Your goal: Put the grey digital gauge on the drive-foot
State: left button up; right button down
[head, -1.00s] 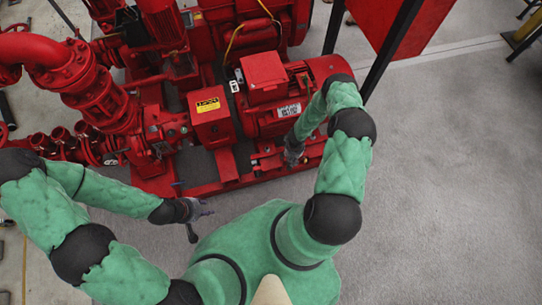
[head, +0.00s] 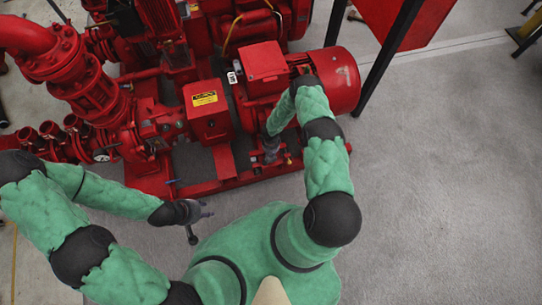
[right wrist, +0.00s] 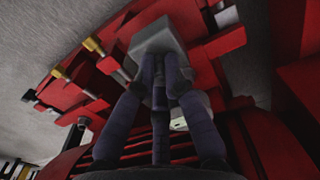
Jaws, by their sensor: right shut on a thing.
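The grey digital gauge (right wrist: 158,40) is a pale grey block in the right wrist view, between the dark fingers of my right gripper (right wrist: 163,62), which is shut on it. Its face is turned away or hidden. Red metal of the pumpset's foot area (right wrist: 110,66) lies right behind it; I cannot tell whether they touch. In the head view my right gripper (head: 271,151) is low beside the red motor, and the gauge cannot be made out there. I cannot single out the drive-foot with certainty. My left gripper (head: 200,215) is open and empty over the floor, in front of the red base.
The red motor (head: 335,80) and the red box with a yellow label (head: 207,108) stand above the base. Brass-coloured bolts (right wrist: 93,46) stick out of the red metal in the right wrist view. The grey floor (head: 430,180) to the right is clear.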

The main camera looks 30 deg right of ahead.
notch_tip(320, 180, down, 3)
jog(key=shift+f+b, duration=0.1)
jog(key=shift+b, duration=0.5)
jog(key=c, duration=1.3)
grip_release()
notch_tip(320, 180, up, 12)
jog(key=p, duration=0.5)
jog(key=shift+p, duration=0.3)
jog(key=s+a+r+y, duration=0.1)
jog(key=s+a+r, duration=0.4)
jog(key=a+r, duration=0.1)
jog(key=s+a+r+y, duration=0.1)
jog(key=s+a+r, duration=0.5)
jog(key=r, duration=0.1)
jog(key=s+a+r+y, duration=0.2)
jog(key=s+a+r, duration=0.4)
jog(key=shift+r, duration=0.3)
